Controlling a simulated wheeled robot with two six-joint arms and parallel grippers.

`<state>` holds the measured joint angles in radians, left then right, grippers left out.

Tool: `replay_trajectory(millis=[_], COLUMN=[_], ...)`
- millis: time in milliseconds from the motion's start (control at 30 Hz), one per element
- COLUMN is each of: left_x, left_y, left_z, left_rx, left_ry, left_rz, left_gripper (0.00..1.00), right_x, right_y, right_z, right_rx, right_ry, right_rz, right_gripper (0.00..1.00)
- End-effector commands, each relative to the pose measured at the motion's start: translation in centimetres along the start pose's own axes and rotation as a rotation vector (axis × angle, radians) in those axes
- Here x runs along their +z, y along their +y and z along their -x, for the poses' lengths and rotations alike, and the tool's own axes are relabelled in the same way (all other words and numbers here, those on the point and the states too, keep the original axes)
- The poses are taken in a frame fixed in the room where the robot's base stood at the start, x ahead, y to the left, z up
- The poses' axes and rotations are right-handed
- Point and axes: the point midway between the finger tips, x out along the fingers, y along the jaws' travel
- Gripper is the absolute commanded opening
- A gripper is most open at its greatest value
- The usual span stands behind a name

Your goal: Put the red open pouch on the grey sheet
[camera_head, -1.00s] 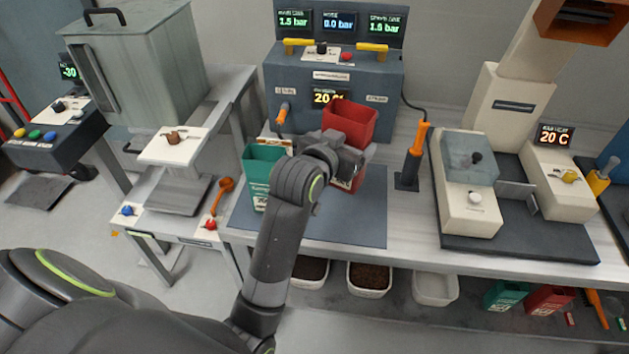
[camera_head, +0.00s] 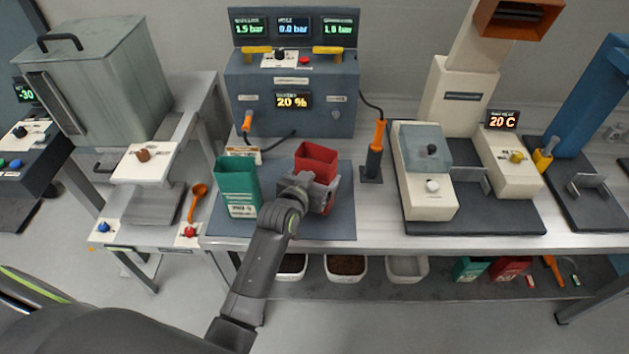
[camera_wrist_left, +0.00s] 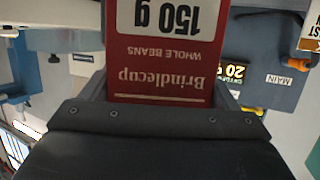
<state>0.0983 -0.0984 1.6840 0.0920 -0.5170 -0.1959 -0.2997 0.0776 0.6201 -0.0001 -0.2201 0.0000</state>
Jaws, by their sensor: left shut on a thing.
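The red open pouch (camera_head: 317,159) is upright, its open mouth facing up, over the right half of the grey sheet (camera_head: 335,228). My left gripper (camera_head: 318,190) is shut on it from the front and hides much of its lower part. I cannot tell whether its base touches the sheet. In the left wrist view the pouch (camera_wrist_left: 160,75) fills the space between the jaws, its "Brindlecup" label upside down. The right gripper is not in view.
A green open pouch (camera_head: 237,182) stands on the sheet's left part. A blue-grey panel machine (camera_head: 290,90) is behind. An orange-handled tool (camera_head: 376,150) in a dark stand and a cream machine (camera_head: 424,185) are to the right. The sheet's front right is clear.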

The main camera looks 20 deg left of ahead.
Motion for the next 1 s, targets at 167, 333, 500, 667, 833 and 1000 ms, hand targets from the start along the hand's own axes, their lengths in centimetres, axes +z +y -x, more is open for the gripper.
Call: replay_trajectory(millis=[167,333,500,667,833,1000], left_x=[1.9,2.1,2.2,2.4,2.4,2.2], left_y=[0.0,0.0,0.0,0.0,0.0,0.0], left_z=[-0.6,-0.7,-0.7,-0.8,-0.8,-0.7], left_rx=[0.0,0.0,0.0,0.0,0.0,0.0], left_ry=[-0.001,0.001,0.001,0.0,0.0,0.0], left_rz=[0.001,0.0,0.0,0.0,0.0,0.0], left_gripper=[0.69,0.69,0.69,0.9,1.0,1.0], right_x=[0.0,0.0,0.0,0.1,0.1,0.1], right_y=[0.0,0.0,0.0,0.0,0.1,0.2], right_z=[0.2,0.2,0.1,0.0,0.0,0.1], right_rx=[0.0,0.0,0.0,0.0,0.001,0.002], right_ry=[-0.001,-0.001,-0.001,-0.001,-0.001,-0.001], right_rz=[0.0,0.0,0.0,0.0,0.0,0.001], right_gripper=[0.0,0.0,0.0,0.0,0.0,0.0])
